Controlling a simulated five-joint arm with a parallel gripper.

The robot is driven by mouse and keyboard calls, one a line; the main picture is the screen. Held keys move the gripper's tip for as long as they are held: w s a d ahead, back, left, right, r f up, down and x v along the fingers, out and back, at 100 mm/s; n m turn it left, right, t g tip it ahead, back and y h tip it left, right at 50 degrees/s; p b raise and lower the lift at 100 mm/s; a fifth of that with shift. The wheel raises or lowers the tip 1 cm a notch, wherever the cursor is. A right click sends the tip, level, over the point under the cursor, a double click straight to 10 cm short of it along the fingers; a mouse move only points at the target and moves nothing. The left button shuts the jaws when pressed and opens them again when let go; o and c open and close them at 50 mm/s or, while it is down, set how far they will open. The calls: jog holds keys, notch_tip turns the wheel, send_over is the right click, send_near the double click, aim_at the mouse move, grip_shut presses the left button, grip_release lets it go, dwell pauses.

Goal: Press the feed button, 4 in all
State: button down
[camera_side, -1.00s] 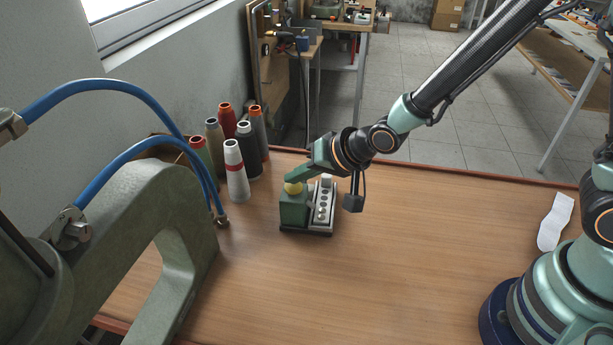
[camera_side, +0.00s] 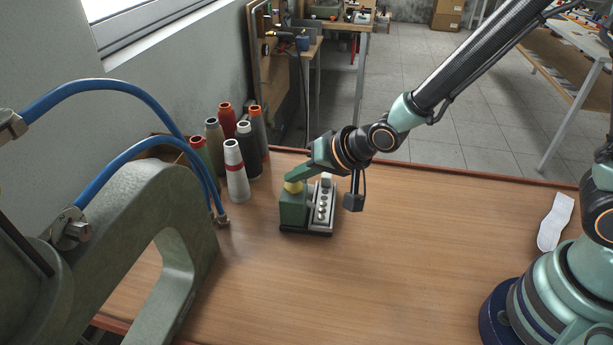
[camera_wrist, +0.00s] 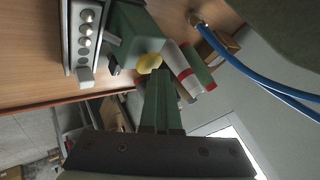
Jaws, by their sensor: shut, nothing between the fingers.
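A green box with a yellow button (camera_side: 293,187) on top stands on the wooden table; the button is taken as the feed button. The button also shows in the wrist view (camera_wrist: 149,63). My gripper (camera_side: 289,178) is shut and empty, its fingertips right at the top of the button. In the wrist view my gripper's fingers (camera_wrist: 159,78) point at the button and partly overlap it. I cannot tell whether they touch it or how far it is pressed. A grey panel (camera_side: 323,207) with a row of several round lamps or holes sits beside the green box.
Several thread cones (camera_side: 236,170) stand close behind and left of the box. A large green machine frame (camera_side: 180,215) with blue hoses (camera_side: 150,147) fills the left. A white cloth-like piece (camera_side: 556,222) lies at the right. The front middle of the table is clear.

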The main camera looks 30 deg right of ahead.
aim_at(298, 187)
jog(key=shift+r, duration=0.9)
jog(key=shift+r, duration=2.55)
dwell(0.4)
notch_tip(298, 187, up, 4)
jog(key=shift+f, duration=0.1)
jog(key=shift+f, duration=0.1)
jog(key=shift+f, duration=4.35)
